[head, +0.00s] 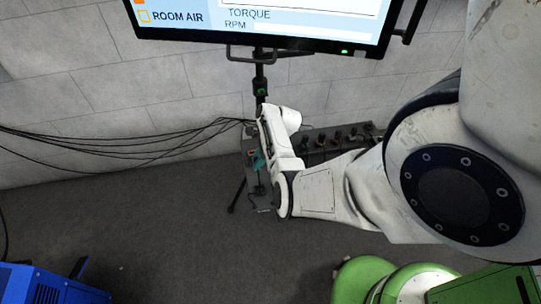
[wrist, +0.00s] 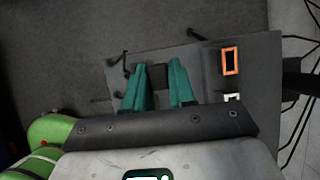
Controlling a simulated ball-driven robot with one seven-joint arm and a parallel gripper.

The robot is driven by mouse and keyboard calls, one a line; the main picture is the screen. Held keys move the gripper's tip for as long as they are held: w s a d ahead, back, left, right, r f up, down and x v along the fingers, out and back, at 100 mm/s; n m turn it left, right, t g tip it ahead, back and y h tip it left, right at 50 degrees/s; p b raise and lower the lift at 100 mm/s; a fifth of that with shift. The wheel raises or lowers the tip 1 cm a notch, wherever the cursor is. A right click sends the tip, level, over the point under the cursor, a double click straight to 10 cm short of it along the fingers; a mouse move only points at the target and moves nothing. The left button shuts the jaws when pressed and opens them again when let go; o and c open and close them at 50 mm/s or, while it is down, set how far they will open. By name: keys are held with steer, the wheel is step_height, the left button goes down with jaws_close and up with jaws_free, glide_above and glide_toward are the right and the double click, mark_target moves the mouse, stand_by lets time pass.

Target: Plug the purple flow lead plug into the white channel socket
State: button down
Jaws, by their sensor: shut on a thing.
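My gripper (wrist: 159,68) has teal fingers, shut on a dark block (wrist: 159,77) between them. I see no purple on the block, so I cannot tell from its colour whether it is the flow lead plug. The white channel socket (wrist: 232,97) shows as a white frame right of the fingers, partly hidden by my gripper's dark body. It lies just below an orange-framed socket (wrist: 230,61) on the same grey panel. In the head view my gripper (head: 258,163) is small over the panel's left end, and the white socket cannot be made out.
A dark grey panel (wrist: 262,75) lies under the gripper. Several plugs or knobs (head: 335,138) line its far right part. Black cables (head: 120,145) hang along the wall at left. A monitor (head: 260,22) stands above on a pole. Blue equipment (head: 45,285) is at lower left.

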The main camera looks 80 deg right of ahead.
steer(key=shift+w+d+b, duration=0.3)
steer(key=shift+d+b, duration=0.25)
steer(key=shift+d, duration=0.15)
steer(key=shift+w+d+b, duration=0.25)
steer(key=shift+d+b, duration=0.3)
steer(key=shift+d, duration=0.1)
steer(key=s+d, duration=0.2)
steer(key=s, duration=0.5)
steer(key=shift+d, duration=0.4)
steer(key=shift+w, duration=0.1)
steer(key=w+d+b, duration=0.2)
steer(key=d+b, duration=0.5)
steer(key=b, duration=0.2)
steer(key=shift+w, duration=0.4)
stand_by(0.6)
steer(key=shift+d, duration=0.1)
